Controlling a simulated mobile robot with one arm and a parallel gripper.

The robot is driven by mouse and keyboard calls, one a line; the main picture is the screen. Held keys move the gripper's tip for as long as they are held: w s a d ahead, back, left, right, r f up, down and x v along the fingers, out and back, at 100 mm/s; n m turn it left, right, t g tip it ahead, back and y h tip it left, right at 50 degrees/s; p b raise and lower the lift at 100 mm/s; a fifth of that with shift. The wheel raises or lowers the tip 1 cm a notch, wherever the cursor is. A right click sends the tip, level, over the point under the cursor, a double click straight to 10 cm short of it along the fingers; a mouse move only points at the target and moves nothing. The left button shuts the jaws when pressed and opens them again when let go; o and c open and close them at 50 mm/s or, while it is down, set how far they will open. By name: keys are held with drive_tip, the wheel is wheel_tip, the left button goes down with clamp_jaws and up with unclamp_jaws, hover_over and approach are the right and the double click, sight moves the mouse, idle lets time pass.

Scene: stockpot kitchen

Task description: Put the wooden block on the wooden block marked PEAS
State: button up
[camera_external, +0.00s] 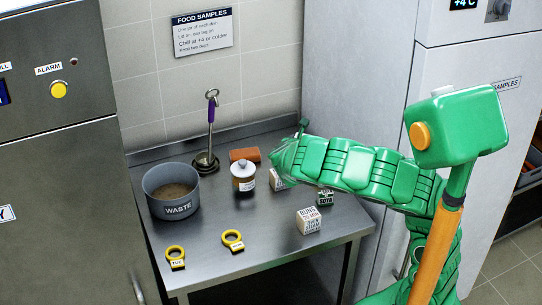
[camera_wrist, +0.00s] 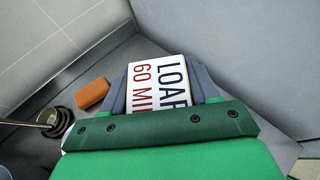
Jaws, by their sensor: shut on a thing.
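My gripper (camera_wrist: 160,86) is shut on a white block (camera_wrist: 158,80) with "LOAF" and "60 MI" lettering, seen between the two grey fingers in the wrist view. In the external view my gripper (camera_external: 284,164) is over the back right of the steel table. A pale block (camera_external: 277,180) shows just below it, partly hidden by my arm; I cannot tell if it is the held one. I cannot read PEAS on any block.
A white block lettered "BUNS" (camera_external: 309,221) stands near the front right. A lidded jar (camera_external: 243,177), an orange-brown block (camera_external: 245,155), a grey WASTE pot (camera_external: 172,191) and a purple-handled tool (camera_external: 211,125) stand further left. Two yellow rings (camera_external: 232,240) lie at the front. The front middle is clear.

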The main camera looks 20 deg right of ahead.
drive_tip(key=s+r+m+g+h, duration=0.1)
drive_tip(key=s+r, duration=0.1)
drive_tip(key=s, duration=0.4)
drive_tip(key=w+a+f, duration=0.1)
drive_tip(key=w+f, duration=0.2)
drive_tip(key=w, duration=0.1)
drive_tip(key=w+a+f, duration=0.1)
drive_tip(key=w+f, duration=0.2)
drive_tip(key=w, duration=0.1)
drive_tip(key=w+a+f, duration=0.1)
drive_tip(key=w+f, duration=0.2)
drive_tip(key=w, duration=0.1)
drive_tip(key=shift+w+a, duration=0.2)
drive_tip(key=shift+w, duration=0.2)
drive_tip(key=shift+w+f, duration=0.35)
drive_tip(key=shift+f, duration=1.75)
drive_tip(key=shift+f, duration=0.1)
drive_tip(key=o, duration=1.1)
drive_tip(key=shift+v, duration=6.1)
